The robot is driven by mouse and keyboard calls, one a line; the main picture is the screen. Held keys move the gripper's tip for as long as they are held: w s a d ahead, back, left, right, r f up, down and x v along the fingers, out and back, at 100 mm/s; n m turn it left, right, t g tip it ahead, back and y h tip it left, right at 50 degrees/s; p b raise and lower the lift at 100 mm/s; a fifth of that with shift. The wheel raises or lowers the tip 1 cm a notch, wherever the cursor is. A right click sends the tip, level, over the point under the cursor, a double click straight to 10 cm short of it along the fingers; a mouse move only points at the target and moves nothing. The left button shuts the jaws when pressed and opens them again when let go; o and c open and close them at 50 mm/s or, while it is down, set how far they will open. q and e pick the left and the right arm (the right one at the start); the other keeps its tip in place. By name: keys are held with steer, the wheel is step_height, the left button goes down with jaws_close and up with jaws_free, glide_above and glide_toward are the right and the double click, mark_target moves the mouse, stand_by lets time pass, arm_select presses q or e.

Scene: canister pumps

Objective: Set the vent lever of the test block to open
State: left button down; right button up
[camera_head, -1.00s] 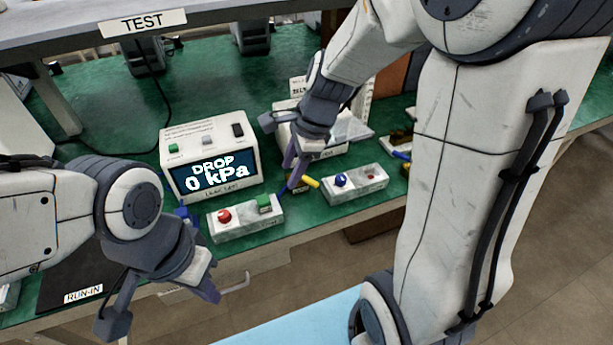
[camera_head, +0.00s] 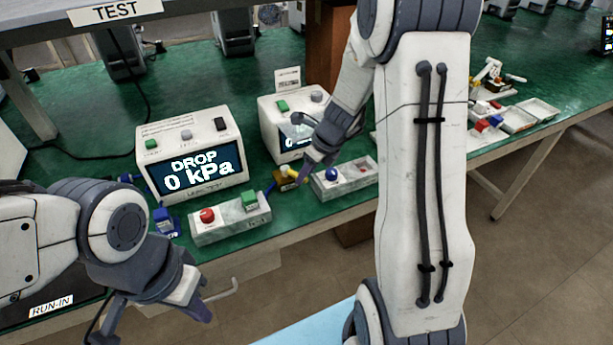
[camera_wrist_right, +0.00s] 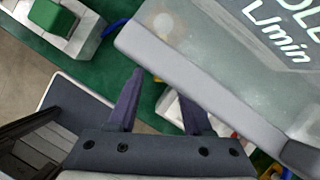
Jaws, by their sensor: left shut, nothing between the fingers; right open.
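A small brass-coloured block with a yellow part (camera_head: 286,180) sits between two pale boxes on the green bench in the head view. It may be the test block; its label and lever setting are too small to tell. My right gripper (camera_head: 304,168) is just right of it and partly hides it. In the right wrist view the right gripper (camera_wrist_right: 160,105) is open and empty, with a translucent panel (camera_wrist_right: 225,70) marked "L/min" close beyond it. My left gripper (camera_head: 200,310) is shut and empty, low at the left, in front of the bench edge.
A display unit (camera_head: 190,155) reads "DROP 0 kPa". In front are a pale box with a red knob and green block (camera_head: 235,226) and a small blue object (camera_head: 165,222). Another pale box (camera_head: 345,185) has a blue knob. A second display unit (camera_head: 275,130) stands behind my right gripper.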

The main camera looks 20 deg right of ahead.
steer(key=shift+w+a+f, duration=0.1)
steer(key=shift+w+f, duration=0.05)
steer(key=shift+f, duration=0.3)
jaws_close()
stand_by(1.1)
